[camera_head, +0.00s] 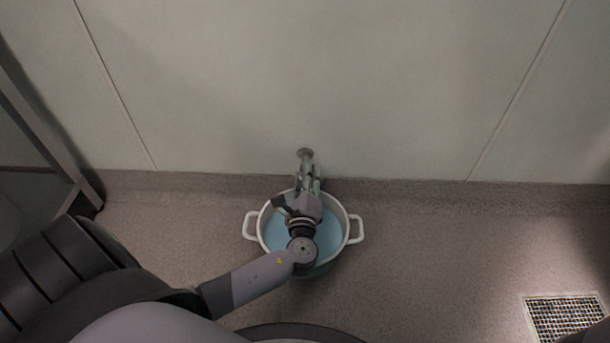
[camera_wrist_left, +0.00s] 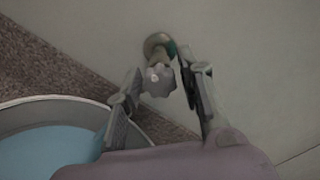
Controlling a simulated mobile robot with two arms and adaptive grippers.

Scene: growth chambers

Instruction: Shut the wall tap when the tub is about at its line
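The wall tap (camera_head: 305,153) comes out of the wall just above the floor, over the far side of the tub. In the left wrist view its round lobed knob (camera_wrist_left: 159,80) sits between the fingertips, with a visible gap on the right. The white two-handled tub (camera_head: 354,230) stands on the floor below and holds light blue water (camera_head: 329,240), also seen in the wrist view (camera_wrist_left: 45,152). The line inside the tub is not visible. My left gripper (camera_head: 308,180) is open at the tap and covers part of the tub. My right gripper is out of view.
A metal floor drain grate (camera_head: 565,315) lies at the lower right. A dark metal frame (camera_head: 45,125) stands at the left against the wall. The floor (camera_head: 440,240) right of the tub is clear.

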